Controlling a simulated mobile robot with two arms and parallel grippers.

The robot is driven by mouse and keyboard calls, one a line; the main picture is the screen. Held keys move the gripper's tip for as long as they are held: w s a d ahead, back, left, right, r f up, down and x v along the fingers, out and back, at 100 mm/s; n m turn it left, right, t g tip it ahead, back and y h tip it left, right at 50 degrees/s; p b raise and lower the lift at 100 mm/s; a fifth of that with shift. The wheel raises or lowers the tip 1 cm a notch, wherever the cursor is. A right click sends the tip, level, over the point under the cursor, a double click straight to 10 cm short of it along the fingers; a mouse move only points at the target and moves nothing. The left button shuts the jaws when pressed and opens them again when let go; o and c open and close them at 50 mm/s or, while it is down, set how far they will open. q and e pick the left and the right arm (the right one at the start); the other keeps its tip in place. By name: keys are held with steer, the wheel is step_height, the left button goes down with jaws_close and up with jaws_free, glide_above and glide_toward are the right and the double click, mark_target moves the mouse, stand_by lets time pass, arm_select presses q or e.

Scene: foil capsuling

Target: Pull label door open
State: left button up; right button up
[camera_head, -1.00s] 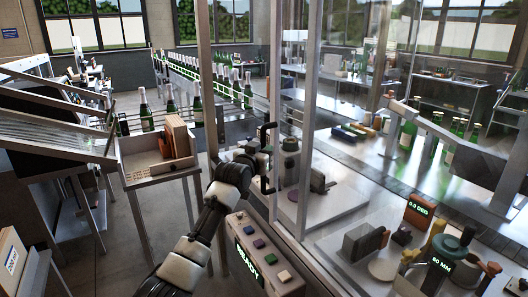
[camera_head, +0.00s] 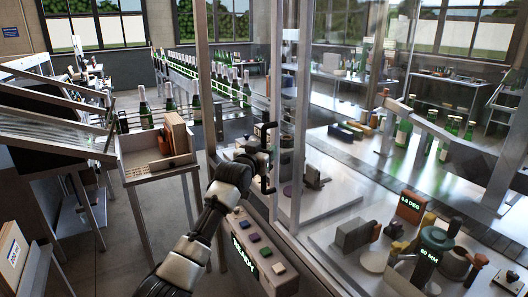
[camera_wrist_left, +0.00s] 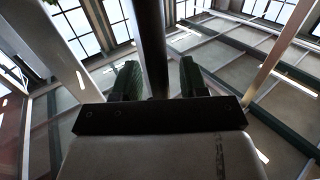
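A clear door panel in a grey metal frame (camera_head: 299,120) stands in the middle of the head view. A dark upright bar handle (camera_head: 264,182) is on its left side. My left gripper (camera_head: 262,152) is at this handle, and its fingers are largely hidden there by the wrist. In the left wrist view the handle bar (camera_wrist_left: 152,40) runs between the two green finger pads, with a narrow gap visible on the right, so the fingers look open around it. How far the door stands open is hard to tell. My right gripper is not in view.
A grey control box (camera_head: 245,245) with a READY display and coloured buttons is just right of my left forearm. A bin on legs (camera_head: 135,165) stands to the left. Behind the glass are machine stations and a row of green bottles (camera_head: 408,125).

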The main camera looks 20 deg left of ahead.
arm_select(q)
steer(key=s+b, duration=0.3)
steer(key=s, duration=0.7)
steer(key=shift+s+a, duration=0.4)
